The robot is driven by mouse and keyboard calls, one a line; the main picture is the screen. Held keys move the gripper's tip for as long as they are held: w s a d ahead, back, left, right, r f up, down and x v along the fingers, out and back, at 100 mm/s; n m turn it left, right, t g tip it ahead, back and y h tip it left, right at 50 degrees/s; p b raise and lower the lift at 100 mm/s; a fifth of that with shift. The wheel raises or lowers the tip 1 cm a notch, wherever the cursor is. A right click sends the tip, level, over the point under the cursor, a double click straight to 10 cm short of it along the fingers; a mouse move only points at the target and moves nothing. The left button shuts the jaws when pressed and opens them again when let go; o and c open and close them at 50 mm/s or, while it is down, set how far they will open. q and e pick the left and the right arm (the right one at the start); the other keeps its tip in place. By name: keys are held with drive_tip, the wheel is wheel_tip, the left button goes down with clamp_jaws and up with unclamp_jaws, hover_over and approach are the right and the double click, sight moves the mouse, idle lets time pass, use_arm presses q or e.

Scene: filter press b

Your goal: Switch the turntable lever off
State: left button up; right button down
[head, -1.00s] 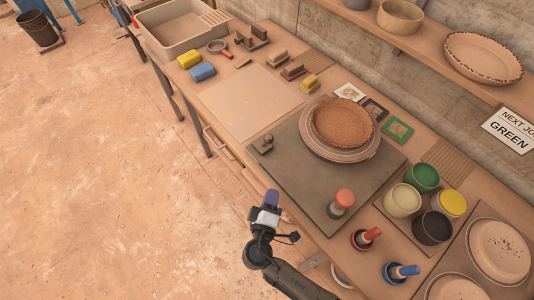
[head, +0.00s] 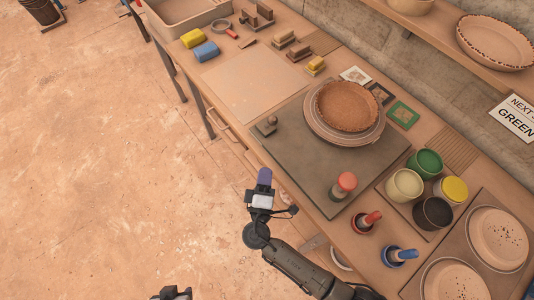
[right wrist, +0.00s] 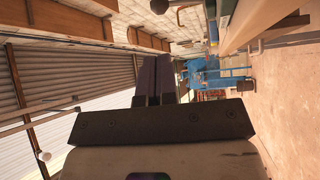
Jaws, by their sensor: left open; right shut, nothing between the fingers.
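The turntable (head: 312,128) stands on a dark grey board, with a brown crusted dish (head: 346,106) on it. A small dark lever-like fitting (head: 267,126) sits at the board's left corner; its setting is too small to tell. My right gripper (head: 264,177) is shut and empty, off the bench's front edge, below that fitting in the picture and apart from it. Its closed fingers also show in the right wrist view (right wrist: 154,80). My left gripper (head: 173,293) barely shows at the bottom edge of the head view; it is open, over the floor.
A red-topped knob (head: 346,183) stands at the board's front right. Sponges (head: 206,51) and a pale slab (head: 257,78) are to the left. The floor in front is clear.

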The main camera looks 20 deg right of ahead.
sight(270, 123)
drive_tip(key=p+x, duration=0.1)
drive_tip(key=x, duration=1.2)
drive_tip(key=shift+w+p, duration=0.15)
drive_tip(key=shift+p, duration=0.15)
drive_tip(key=shift+d, duration=0.1)
